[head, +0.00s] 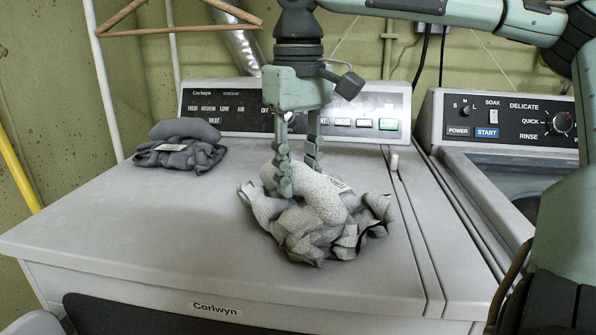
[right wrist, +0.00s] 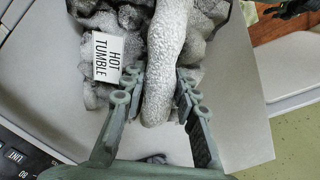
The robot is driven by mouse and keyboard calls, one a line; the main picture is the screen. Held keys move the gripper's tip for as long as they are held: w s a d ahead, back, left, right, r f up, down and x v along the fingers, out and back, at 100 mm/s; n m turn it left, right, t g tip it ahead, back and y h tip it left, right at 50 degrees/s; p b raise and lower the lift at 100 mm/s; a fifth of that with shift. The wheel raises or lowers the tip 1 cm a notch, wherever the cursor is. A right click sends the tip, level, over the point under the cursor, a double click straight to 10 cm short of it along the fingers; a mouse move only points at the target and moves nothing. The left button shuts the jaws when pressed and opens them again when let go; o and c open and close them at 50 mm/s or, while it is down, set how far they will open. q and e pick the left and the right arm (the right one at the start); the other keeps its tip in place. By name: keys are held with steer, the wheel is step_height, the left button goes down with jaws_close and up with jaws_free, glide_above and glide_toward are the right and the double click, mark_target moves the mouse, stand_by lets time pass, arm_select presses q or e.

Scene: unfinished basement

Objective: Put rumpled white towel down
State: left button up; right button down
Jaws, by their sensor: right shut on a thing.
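The rumpled white towel (head: 318,222) looks light grey and lies bunched on the dryer top (head: 150,225), right of its middle. My right gripper (head: 296,180) comes down from above and is shut on a thick raised fold of the towel. In the right wrist view the fold of the towel (right wrist: 166,50) lies between the two fingers of my right gripper (right wrist: 158,98). The towel's lower folds appear to rest on the dryer top.
A dark grey folded cloth (head: 180,155) lies at the back left of the dryer top. The control panel (head: 225,112) stands along the back. A washer (head: 470,165) with an open top stands to the right. The dryer top's left and front are clear.

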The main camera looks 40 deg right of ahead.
steer(key=c, duration=1.2)
jaws_free()
steer(key=shift+f, duration=0.1)
steer(key=shift+o, duration=0.2)
step_height(320, 180, up, 12)
